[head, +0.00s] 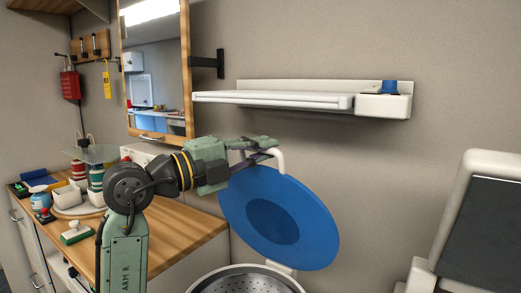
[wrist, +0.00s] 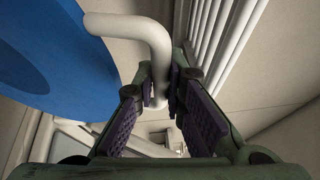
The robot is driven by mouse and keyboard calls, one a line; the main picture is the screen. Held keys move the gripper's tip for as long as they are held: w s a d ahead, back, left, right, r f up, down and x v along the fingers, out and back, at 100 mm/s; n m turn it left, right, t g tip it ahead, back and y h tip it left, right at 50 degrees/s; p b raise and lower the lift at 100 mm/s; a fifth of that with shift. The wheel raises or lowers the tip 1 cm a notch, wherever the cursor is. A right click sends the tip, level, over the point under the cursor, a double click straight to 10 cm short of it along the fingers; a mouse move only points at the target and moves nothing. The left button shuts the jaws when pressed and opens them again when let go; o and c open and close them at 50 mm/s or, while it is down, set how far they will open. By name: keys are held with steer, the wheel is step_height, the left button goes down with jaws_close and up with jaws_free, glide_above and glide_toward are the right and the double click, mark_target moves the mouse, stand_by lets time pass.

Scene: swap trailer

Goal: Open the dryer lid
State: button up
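The blue round dryer lid (head: 280,223) stands raised and steeply tilted above the open dryer drum (head: 248,284), whose perforated metal inside shows at the bottom of the head view. The lid also fills the left of the wrist view (wrist: 50,60). Its bent white handle (head: 281,161) sticks out at the lid's top edge. My gripper (head: 266,153) is at this handle. In the wrist view the fingertips (wrist: 161,88) are closed around the end of the white handle (wrist: 140,27), one on each side.
A white folding rack (head: 275,98) with a blue knob is on the wall above the lid. A wooden counter (head: 180,232) with bottles and containers stands at left. A mirrored cabinet door (head: 157,75) hangs above it. A white-framed dark panel (head: 480,225) stands at right.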

jaws_close()
stand_by(0.3)
steer(key=shift+s+a+f+b, duration=0.1)
steer(key=shift+f+b, duration=0.1)
steer(key=shift+b, duration=0.1)
steer(key=s+a+f+m+t+h+b, duration=0.1)
steer(key=s+a+f+h+b, duration=0.3)
steer(key=s+b, duration=0.5)
step_height(320, 180, down, 2)
steer(key=a+m+b, duration=0.1)
steer(key=a+b, duration=0.1)
steer(key=b, duration=0.3)
steer(key=shift+s, duration=0.2)
steer(key=shift+a, duration=0.1)
